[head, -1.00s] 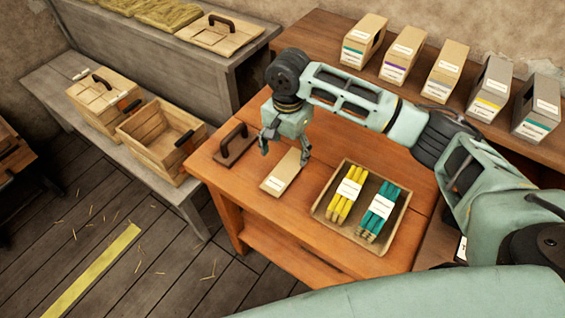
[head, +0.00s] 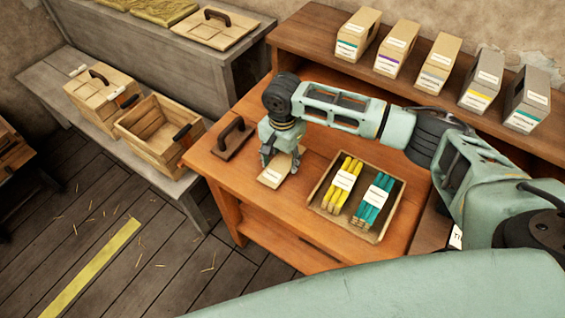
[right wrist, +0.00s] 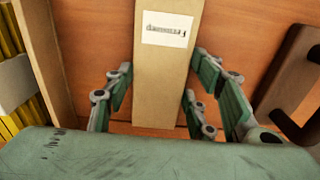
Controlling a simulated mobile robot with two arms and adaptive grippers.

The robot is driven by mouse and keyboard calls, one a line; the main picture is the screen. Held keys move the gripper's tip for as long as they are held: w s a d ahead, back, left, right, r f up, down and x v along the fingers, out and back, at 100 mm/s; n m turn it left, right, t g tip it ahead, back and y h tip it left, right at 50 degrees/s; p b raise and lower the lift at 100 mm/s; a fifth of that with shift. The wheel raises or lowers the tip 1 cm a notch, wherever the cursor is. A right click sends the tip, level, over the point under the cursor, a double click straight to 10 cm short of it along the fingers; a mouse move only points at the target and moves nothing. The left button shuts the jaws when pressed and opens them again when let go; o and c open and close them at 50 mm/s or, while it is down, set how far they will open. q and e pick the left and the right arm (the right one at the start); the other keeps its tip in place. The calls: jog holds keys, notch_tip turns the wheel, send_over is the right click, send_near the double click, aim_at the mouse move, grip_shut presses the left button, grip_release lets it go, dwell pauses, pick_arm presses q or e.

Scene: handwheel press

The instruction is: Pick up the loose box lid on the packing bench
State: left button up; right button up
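The loose lid (head: 272,177) is a narrow, tan cardboard piece with a white label, lying flat on the orange-brown packing bench (head: 290,222). The lid also shows in the right wrist view (right wrist: 165,85), running up the middle with its label near the top. My right gripper (head: 281,163) is low over its far end, which it partly hides. In the right wrist view my right gripper (right wrist: 160,102) is open, its fingers on either side of the lid. A gap shows at the left finger; I cannot tell whether the right one touches. My left gripper is not in view.
Right of the lid is a shallow tray (head: 324,216) with yellow and teal bundles. A dark plate with a handle (head: 231,141) lies to its left. Labelled boxes (head: 396,49) line the back shelf. Wooden crates (head: 150,150) stand on the grey bench at left.

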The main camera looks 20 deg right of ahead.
jog(key=c, duration=0.6)
jog(key=shift+r, duration=0.15)
